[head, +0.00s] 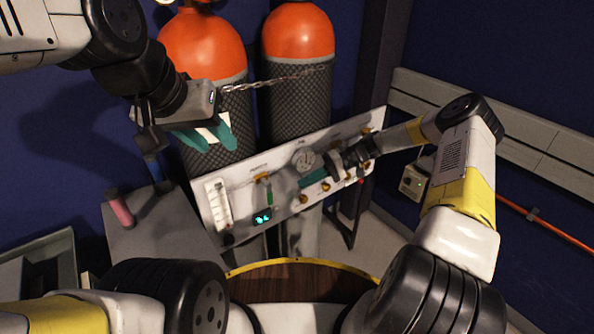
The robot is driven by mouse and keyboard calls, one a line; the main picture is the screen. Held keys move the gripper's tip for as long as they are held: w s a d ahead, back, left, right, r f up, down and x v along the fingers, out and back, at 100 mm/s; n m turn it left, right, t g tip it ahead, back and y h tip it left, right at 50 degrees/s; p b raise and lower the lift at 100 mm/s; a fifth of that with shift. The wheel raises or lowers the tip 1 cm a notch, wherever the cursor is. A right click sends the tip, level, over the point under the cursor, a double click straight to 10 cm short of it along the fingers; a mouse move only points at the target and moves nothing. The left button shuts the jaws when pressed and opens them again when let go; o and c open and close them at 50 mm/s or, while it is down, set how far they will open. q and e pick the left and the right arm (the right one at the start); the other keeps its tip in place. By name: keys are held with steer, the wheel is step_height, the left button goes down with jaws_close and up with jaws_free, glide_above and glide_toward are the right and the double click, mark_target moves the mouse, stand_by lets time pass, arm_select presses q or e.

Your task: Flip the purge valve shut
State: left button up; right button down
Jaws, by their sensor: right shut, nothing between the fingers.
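The white valve panel (240,212) stands tilted in the middle of the head view. It carries a round gauge (303,159), a brass fitting with a green handle (269,196) hanging down, and several brass knobs. The labels are too small to read, so I cannot tell which fitting is the purge valve. My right gripper (303,182) is shut and empty in front of the panel, below the gauge and right of the green handle. It hides part of the panel, and I cannot tell whether it touches. My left gripper (207,136) is open above the panel's left end.
Two orange-topped gas cylinders (298,32) stand behind the panel, with a chain (270,83) across them. A grey stand (150,228) with a pink cylinder (121,209) is at left. A round wooden surface (300,282) is in front. A small box (413,181) is at right.

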steer(key=v, duration=0.5)
steer(key=shift+f, duration=0.15)
steer(key=s+d+r+t+h, duration=0.1)
steer(key=s+r+h, duration=0.25)
steer(key=r, duration=0.35)
steer(key=s+r+m+t+h, duration=0.15)
steer(key=s+r, duration=0.25)
steer(key=r, duration=0.4)
steer(key=s+d+r+t+h, duration=0.1)
steer(key=s+r+h, duration=0.25)
steer(key=r, duration=0.35)
steer(key=s+d+r+m+t+h, duration=0.1)
steer(key=s+d+r+t, duration=0.1)
steer(key=s, duration=0.7)
steer(key=s+d+r+m+t+h, duration=0.1)
steer(key=s+d+r+m+t, duration=0.1)
steer(key=s+r+t, duration=0.3)
steer(key=s+r, duration=0.2)
steer(key=s, duration=0.2)
steer(key=shift+d+r, duration=0.25)
steer(key=shift+d, duration=0.1)
steer(key=shift+w+m, duration=0.1)
steer(key=shift+m, duration=0.15)
